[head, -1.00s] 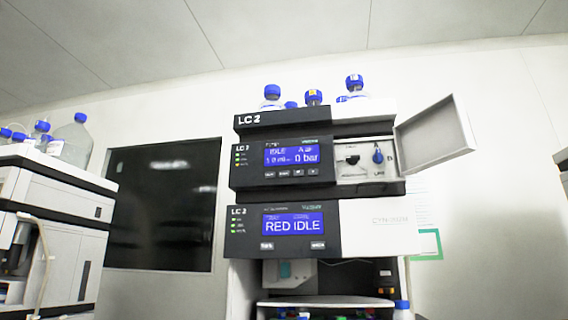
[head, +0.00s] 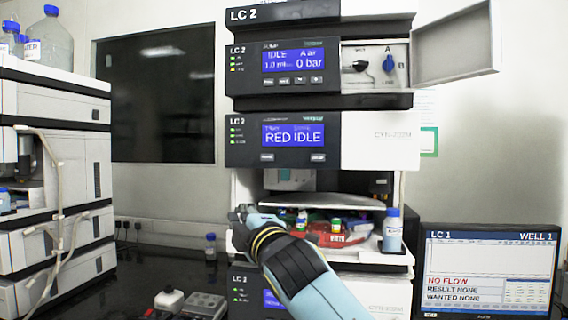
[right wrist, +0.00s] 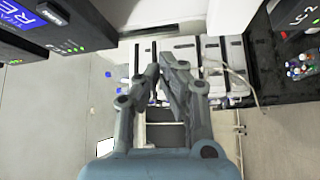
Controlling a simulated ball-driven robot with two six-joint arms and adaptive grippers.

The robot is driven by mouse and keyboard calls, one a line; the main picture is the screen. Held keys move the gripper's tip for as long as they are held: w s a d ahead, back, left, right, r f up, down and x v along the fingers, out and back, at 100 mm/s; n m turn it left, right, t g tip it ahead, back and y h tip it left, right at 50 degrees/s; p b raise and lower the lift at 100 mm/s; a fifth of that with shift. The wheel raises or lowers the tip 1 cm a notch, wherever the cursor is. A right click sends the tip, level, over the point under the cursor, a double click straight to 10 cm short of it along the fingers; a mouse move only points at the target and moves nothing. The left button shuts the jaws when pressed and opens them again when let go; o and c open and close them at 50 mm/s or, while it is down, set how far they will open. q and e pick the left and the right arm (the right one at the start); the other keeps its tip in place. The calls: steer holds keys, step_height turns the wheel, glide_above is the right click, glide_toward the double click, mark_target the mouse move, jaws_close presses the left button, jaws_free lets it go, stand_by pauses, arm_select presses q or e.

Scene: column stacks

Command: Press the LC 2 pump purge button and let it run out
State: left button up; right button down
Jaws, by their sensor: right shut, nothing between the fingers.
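The LC 2 pump module (head: 238,72) is the upper display unit of the stack in the head view. Its blue screen (head: 293,60) reads IDLE and 0 bar, with a row of small buttons (head: 292,82) below it. The labels on the buttons are too small to read. At its right, an open compartment shows a blue knob (head: 389,64). My right gripper (head: 238,214) is shut and empty, below and left of the pump, in front of the lower stack. It also shows in the right wrist view (right wrist: 160,66). My left gripper is not in view.
The compartment door (head: 455,45) stands open to the right. Below the pump is a unit reading RED IDLE (head: 292,136), then an open bay with a bottle (head: 392,232). A monitor (head: 490,268) shows LC 1 NO FLOW. Another stack (head: 60,100) stands left.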

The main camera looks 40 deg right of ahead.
arm_select(q)
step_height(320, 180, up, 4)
steer(key=p, duration=0.3)
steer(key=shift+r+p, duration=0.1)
steer(key=shift+p, duration=0.2)
arm_select(e)
steer(key=s+r+n+t+h, duration=0.1)
steer(key=s+r, duration=0.3)
steer(key=r, duration=0.9)
steer(key=s+r+n+t+h, duration=0.1)
steer(key=s+r+t, duration=0.2)
steer(key=r, duration=1.1)
steer(key=shift+s+t+h, duration=0.3)
steer(key=shift+s+t, duration=0.1)
steer(key=shift+s, duration=0.35)
steer(key=shift+a, duration=0.1)
